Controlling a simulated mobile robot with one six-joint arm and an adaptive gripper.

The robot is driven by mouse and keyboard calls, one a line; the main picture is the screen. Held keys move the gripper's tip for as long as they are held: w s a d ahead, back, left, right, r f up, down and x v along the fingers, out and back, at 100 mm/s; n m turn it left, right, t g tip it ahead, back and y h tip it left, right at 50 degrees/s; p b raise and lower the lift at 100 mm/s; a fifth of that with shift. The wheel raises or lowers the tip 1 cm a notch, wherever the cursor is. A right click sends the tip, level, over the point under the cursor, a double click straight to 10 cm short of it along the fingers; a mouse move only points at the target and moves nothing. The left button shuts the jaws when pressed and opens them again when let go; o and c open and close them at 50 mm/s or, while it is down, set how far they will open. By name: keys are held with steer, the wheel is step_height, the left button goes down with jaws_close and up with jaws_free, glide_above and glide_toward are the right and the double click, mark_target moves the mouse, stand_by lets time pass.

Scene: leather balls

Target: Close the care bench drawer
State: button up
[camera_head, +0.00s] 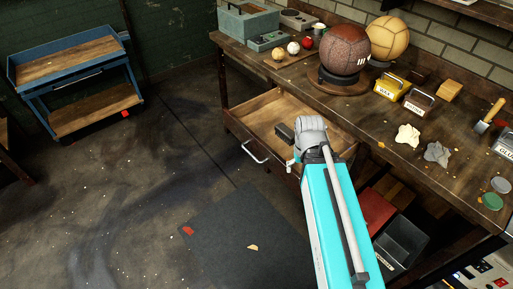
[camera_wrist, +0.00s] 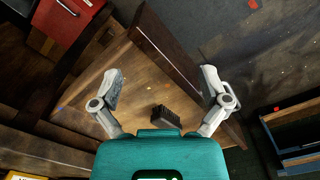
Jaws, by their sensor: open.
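The care bench drawer (camera_head: 262,108) is pulled out from under the workbench (camera_head: 390,122), with its wooden inside showing. Its pale bar handle (camera_head: 254,154) is on the drawer front, in the head view. My gripper (camera_head: 312,128) is over the right part of the drawer and hides some of it. In the wrist view the drawer floor (camera_wrist: 130,80) lies below my gripper (camera_wrist: 161,82), whose two fingers are spread apart with nothing between them. A dark brush (camera_wrist: 165,115) lies in the drawer; it also shows beside my gripper in the head view (camera_head: 284,132).
A red box (camera_head: 376,212) and a grey bin (camera_head: 400,243) are below the bench. A blue cart (camera_head: 75,72) stands left. The floor before the drawer is open.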

steer(key=shift+w+a+f, duration=0.15)
steer(key=shift+w, duration=0.15)
steer(key=c, duration=0.4)
steer(key=w+a+n, duration=0.1)
steer(key=w, duration=0.1)
steer(key=w+a+f+n+h+b, duration=0.1)
steer(key=n, duration=0.1)
steer(key=w+a+n+b, duration=0.1)
steer(key=w+n, duration=0.1)
steer(key=shift+w+a+f+h, duration=0.35)
steer(key=shift+h, duration=0.05)
jaws_close()
steer(key=n+t+h+b, duration=0.2)
steer(key=n+h+b, duration=0.1)
steer(key=n, duration=0.6)
glide_toward(258, 144)
steer(key=s+d+f, duration=0.3)
steer(key=d+f, duration=0.1)
steer(key=w+a+n+t+h+b, duration=0.1)
steer(key=w+a+n, duration=0.3)
steer(key=a, duration=0.5)
steer(key=w+a+n+t+h+b, duration=0.1)
steer(key=w+a+n+t+b, duration=0.1)
steer(key=a+n, duration=0.5)
steer(key=w+a+b, duration=0.1)
steer(key=a, duration=0.2)
steer(key=shift+w, duration=0.4)
